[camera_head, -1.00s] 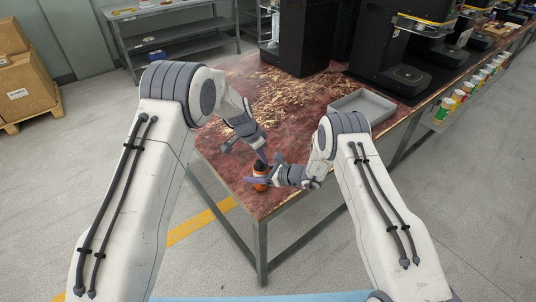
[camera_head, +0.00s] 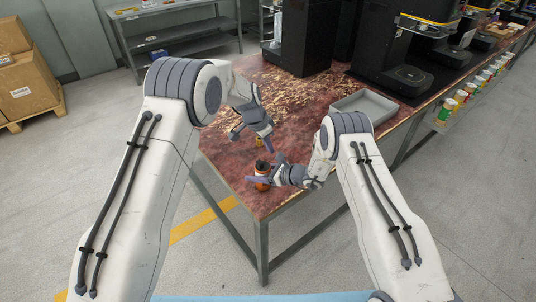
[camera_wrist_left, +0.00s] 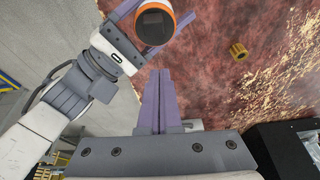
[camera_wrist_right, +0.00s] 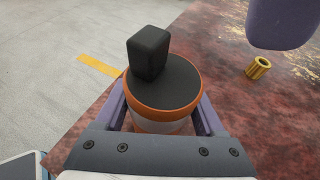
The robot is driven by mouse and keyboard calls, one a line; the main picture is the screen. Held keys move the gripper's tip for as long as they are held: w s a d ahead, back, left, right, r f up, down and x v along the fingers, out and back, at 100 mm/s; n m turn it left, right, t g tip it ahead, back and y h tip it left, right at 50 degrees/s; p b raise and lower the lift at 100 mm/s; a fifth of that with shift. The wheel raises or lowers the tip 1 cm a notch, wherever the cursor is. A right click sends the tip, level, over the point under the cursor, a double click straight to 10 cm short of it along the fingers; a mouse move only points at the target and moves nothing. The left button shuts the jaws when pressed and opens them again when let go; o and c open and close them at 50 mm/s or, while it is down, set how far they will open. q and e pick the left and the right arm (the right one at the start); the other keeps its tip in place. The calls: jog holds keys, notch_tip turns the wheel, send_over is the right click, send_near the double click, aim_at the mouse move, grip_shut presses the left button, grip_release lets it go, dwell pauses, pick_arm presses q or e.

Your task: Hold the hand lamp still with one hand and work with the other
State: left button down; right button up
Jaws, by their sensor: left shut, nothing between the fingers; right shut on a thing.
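The hand lamp (camera_head: 262,170) is a short orange and black cylinder near the table's front corner. My right gripper (camera_head: 264,178) is shut around its body. In the right wrist view the lamp (camera_wrist_right: 165,85) shows a dark top, an orange rim and a black block standing on top. The left wrist view shows its orange-ringed end (camera_wrist_left: 155,20). My left gripper (camera_head: 268,145) is shut and empty, above the table and apart from the lamp; its closed fingers show in the left wrist view (camera_wrist_left: 157,100). A small yellow ribbed ring (camera_wrist_right: 258,67) lies on the table, also in the left wrist view (camera_wrist_left: 238,51).
The worn red-brown table (camera_head: 300,105) has a grey tray (camera_head: 364,104) at its right edge and black machines (camera_head: 303,35) behind. Several cans (camera_head: 460,96) line its right side. Bare table lies around the ring.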

pick_arm(q)
jog(key=v, duration=0.6)
jog(key=shift+r, duration=0.25)
jog(key=shift+s+a, duration=0.1)
